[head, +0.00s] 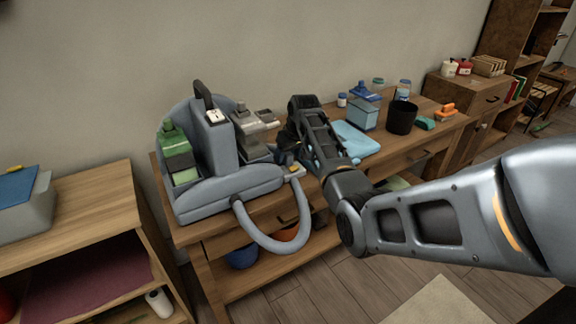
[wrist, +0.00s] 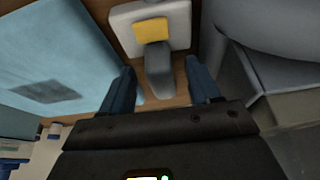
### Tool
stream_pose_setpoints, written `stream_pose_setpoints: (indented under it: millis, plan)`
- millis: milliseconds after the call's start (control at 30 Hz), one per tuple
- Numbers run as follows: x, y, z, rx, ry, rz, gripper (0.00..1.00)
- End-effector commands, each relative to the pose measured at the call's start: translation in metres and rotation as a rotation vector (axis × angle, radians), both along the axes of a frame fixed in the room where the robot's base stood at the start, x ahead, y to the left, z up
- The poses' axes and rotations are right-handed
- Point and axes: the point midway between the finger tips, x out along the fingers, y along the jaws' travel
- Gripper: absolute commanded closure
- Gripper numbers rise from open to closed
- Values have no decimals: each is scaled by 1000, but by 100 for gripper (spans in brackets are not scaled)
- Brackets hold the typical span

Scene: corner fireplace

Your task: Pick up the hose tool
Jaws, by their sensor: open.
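The hose tool is a pale head with a yellow patch and a grey neck. In the wrist view the hose tool (wrist: 158,68) lies on the wooden table top with its neck between my fingers. In the head view the hose tool (head: 295,171) shows only partly beside my gripper, near the end of the grey hose (head: 270,243). My gripper (wrist: 160,82) is open, one finger on each side of the neck; I cannot tell whether either touches it. In the head view my gripper (head: 287,152) points down at the table and my arm hides part of the area.
The grey cleaning machine (head: 215,150) stands left of my gripper. A black cup (head: 402,118) and a blue container (head: 363,116) stand further right.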

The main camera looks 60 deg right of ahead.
Motion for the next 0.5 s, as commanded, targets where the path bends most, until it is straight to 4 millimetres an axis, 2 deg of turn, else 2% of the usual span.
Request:
stream_pose_setpoints:
  millis: [133, 400, 500]
  plan:
    - [5, -3, -12, 0, 0, 0, 38]
    - [6, -3, -15, -1, -1, 0, 38]
    - [5, -3, -15, -1, -1, 0, 47]
